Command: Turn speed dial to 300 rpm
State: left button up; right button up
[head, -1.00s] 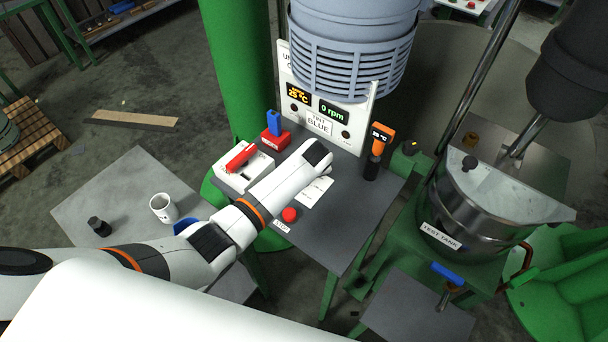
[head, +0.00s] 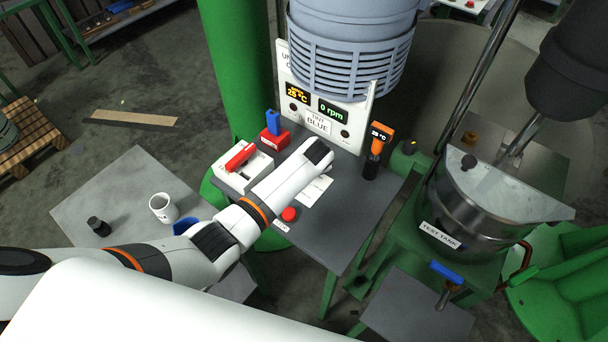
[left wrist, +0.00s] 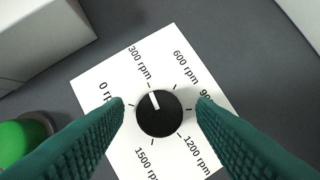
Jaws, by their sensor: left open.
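The speed dial (left wrist: 159,113) is a round black knob with a white pointer, on a white card (left wrist: 92,78) marked from 0 to 1500 rpm. The pointer points up and slightly left, at about the 300 rpm mark. My left gripper (left wrist: 160,103) is open, with one green finger on each side of the dial and a visible gap at both sides. In the head view my left arm covers the gripper and the dial. The speed display (head: 333,111) on the panel reads 0 rpm. My right gripper is not in view.
A red stop button (head: 289,214) sits near the front of the grey table (head: 345,225). A white box with a red switch (head: 240,158) stands left of my arm. An orange thermometer (head: 380,137) stands at the right. A green button (left wrist: 25,137) lies left of the dial.

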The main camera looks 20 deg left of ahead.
pick_arm(q)
jog(key=v, duration=1.2)
jog(key=shift+b, duration=0.45)
